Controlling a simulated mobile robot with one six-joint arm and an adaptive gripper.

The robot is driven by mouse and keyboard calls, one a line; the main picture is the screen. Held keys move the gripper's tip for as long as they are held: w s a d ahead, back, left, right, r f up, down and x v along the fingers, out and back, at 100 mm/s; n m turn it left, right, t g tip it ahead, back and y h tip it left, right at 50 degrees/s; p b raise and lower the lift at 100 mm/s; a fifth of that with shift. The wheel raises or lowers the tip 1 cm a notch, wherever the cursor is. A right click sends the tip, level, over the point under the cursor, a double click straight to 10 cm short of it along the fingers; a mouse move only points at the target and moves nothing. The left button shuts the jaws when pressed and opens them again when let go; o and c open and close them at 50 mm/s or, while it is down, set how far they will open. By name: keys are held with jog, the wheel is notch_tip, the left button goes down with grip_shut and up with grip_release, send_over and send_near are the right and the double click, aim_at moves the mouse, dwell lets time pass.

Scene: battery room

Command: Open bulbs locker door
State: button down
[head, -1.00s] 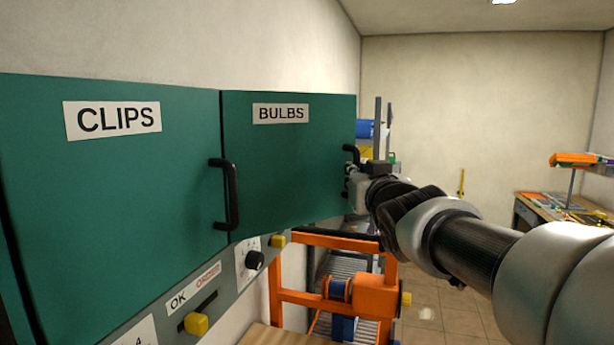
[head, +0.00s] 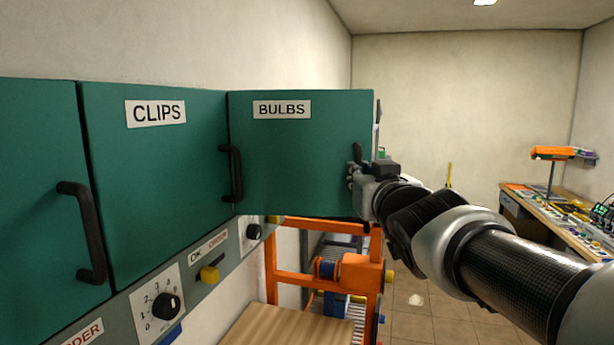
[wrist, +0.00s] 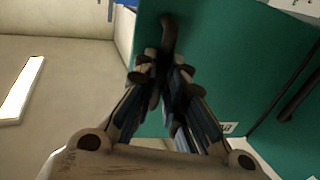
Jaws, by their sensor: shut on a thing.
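The teal bulbs locker door (head: 290,155), labelled BULBS, stands swung out at an angle to the clips door beside it, with its left edge at the locker row. Its dark handle (head: 357,152) is near its right edge. My gripper (head: 355,174) is at this handle, with my arm reaching in from the right. In the wrist view, my fingers (wrist: 163,78) are shut on the dark handle (wrist: 169,36), whose end sticks out beyond the fingertips. The inside of the locker is hidden behind the door.
The clips door (head: 155,180) and another teal door (head: 40,190) at the left are shut. A panel with knobs (head: 167,305) runs below them. An orange frame (head: 355,272) and a wooden top (head: 290,328) are below. A workbench (head: 560,225) stands at the right; floor is clear between.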

jog(key=shift+s+a+r, duration=0.15)
jog(key=shift+s+a, duration=0.35)
jog(key=shift+s, duration=0.1)
jog(key=c, duration=1.7)
grip_release()
jog(key=shift+w+a, duration=0.1)
jog(key=shift+a, duration=0.35)
jog(key=shift+o, duration=0.2)
jog(key=shift+d, duration=0.1)
jog(key=s+d, duration=0.1)
jog(key=s, duration=1.1)
